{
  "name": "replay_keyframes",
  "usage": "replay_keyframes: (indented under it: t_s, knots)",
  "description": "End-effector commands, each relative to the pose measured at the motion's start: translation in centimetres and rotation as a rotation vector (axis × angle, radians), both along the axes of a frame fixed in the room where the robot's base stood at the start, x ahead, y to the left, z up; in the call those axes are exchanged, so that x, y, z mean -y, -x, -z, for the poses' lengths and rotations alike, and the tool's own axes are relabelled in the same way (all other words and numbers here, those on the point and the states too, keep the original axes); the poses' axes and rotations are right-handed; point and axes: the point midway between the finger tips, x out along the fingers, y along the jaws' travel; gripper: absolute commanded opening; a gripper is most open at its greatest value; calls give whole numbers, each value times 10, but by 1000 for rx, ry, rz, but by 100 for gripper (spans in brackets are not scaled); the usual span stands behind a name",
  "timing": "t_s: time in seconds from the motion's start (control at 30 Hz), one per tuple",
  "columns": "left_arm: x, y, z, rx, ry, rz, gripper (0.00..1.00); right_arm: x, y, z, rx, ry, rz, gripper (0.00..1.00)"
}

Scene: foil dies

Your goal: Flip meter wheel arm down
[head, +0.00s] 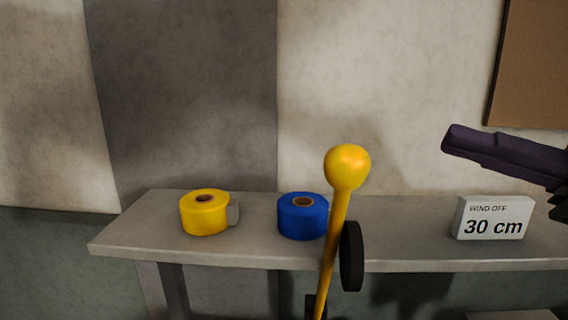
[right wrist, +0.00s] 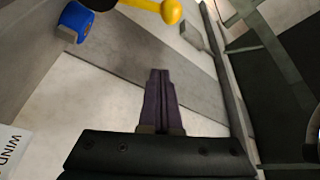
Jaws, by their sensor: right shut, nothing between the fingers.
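The meter wheel arm (head: 335,235) is a yellow rod standing nearly upright, leaning slightly right, with a yellow ball knob (head: 347,167) on top. A black wheel (head: 351,256) is beside the rod on its right; the rod's lower end is cut off by the frame. My right gripper (head: 449,138) has dark purple fingers and is shut and empty. It is to the right of the knob and a little higher in the picture, apart from it. The right wrist view shows the shut fingers (right wrist: 160,72) with the knob (right wrist: 171,12) beyond their tips. My left gripper is not in view.
A grey shelf (head: 140,232) along the wall holds a yellow roll (head: 204,217), a blue roll (head: 302,222) and a white sign (head: 493,218) reading "WIND OFF 30 cm". A brown board (head: 535,65) hangs at upper right. The air between knob and right gripper looks clear.

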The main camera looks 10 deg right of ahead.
Motion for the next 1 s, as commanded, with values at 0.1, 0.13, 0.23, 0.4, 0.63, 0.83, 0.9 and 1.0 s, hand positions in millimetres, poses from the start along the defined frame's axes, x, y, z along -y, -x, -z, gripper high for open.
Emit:
replay_keyframes:
  t_s: [0.1, 0.13, 0.23, 0.4, 0.63, 0.83, 0.9, 1.0]
  knots:
    - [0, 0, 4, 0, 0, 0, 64, 2, 4, -2, -8, -17, -37, 0]
    - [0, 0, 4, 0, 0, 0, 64, 3, 5, -3, -10, -21, -41, 0]
    - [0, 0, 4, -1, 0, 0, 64, 3, 5, -4, -11, -23, -44, 0]
    - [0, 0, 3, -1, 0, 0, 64, 2, 5, -4, -10, -23, -43, 0]
    - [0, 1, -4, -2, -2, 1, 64, -9, -3, -9, -7, -25, -42, 0]
    - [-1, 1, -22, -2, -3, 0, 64, -39, -24, -20, -5, -28, -43, 0]
    - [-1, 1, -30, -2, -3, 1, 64, -50, -32, -23, -5, -28, -41, 0]
    - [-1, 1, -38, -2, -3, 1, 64, -64, -41, -25, -7, -27, -43, 0]
